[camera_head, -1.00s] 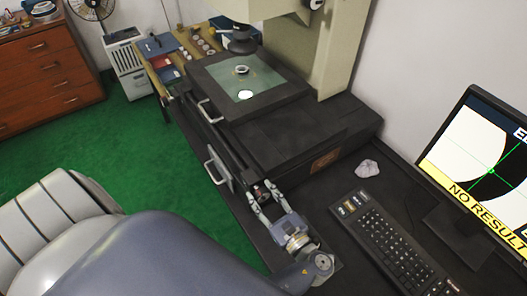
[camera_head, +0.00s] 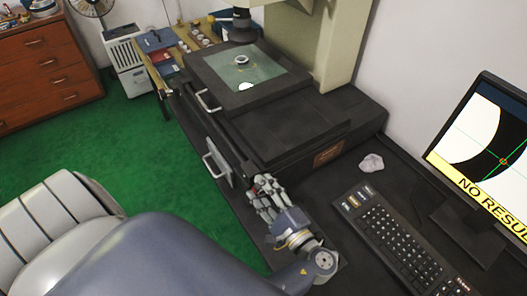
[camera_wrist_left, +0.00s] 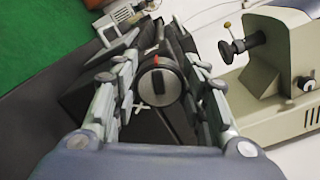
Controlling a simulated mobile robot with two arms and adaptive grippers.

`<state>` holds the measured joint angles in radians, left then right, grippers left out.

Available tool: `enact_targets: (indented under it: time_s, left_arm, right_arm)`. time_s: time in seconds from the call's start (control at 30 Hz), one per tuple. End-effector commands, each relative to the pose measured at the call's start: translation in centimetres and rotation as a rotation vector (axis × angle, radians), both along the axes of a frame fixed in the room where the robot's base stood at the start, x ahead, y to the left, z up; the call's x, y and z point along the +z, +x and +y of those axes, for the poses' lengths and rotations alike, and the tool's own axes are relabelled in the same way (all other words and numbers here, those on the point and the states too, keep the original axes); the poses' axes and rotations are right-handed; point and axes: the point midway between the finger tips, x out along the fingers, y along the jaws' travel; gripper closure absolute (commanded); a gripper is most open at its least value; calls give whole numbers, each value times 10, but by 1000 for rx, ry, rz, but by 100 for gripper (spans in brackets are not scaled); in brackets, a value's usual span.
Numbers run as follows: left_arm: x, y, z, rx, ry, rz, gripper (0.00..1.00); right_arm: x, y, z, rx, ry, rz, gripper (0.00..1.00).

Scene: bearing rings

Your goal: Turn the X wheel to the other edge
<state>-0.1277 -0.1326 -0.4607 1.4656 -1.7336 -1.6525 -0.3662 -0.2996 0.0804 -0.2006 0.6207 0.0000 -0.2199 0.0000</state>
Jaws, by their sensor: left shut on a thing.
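The X wheel (camera_wrist_left: 159,86), a round dark knob with a pale rim and a red mark at its top, sits between the fingers in the left wrist view. My left gripper (camera_head: 261,188) is shut on it at the front end of the measuring machine's stage. In the head view the fingers mostly hide the wheel. The square stage (camera_head: 210,85) with a pale glass centre carries a small ring (camera_head: 242,60). A bright light spot shows on the glass in front of the ring. My right gripper is not in view.
The monitor (camera_head: 490,150) at the right shows a black and white shape with a crosshair and "NO RESULT". A keyboard (camera_head: 395,240) and a crumpled pale object (camera_head: 371,162) lie right of the gripper. Handles stick out on the machine's left side.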

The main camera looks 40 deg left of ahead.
Motion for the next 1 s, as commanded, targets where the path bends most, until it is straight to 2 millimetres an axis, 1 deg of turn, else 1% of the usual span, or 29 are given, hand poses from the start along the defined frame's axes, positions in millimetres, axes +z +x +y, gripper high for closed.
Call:
enact_targets:
  time_s: [0.03,0.1,0.4,0.63,1.0]
  left_arm:
    - [-2,0,2,2,-11,-39,84]
    - [-2,0,2,1,-31,-89,84]
    - [-1,0,2,2,-93,-243,84]
    - [0,0,2,2,-114,-294,84]
    - [1,0,2,1,-118,-305,84]
  right_arm:
    - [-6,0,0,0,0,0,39]
    - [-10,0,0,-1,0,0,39]
    - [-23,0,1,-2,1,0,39]
    - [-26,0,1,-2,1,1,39]
    - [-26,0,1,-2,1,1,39]
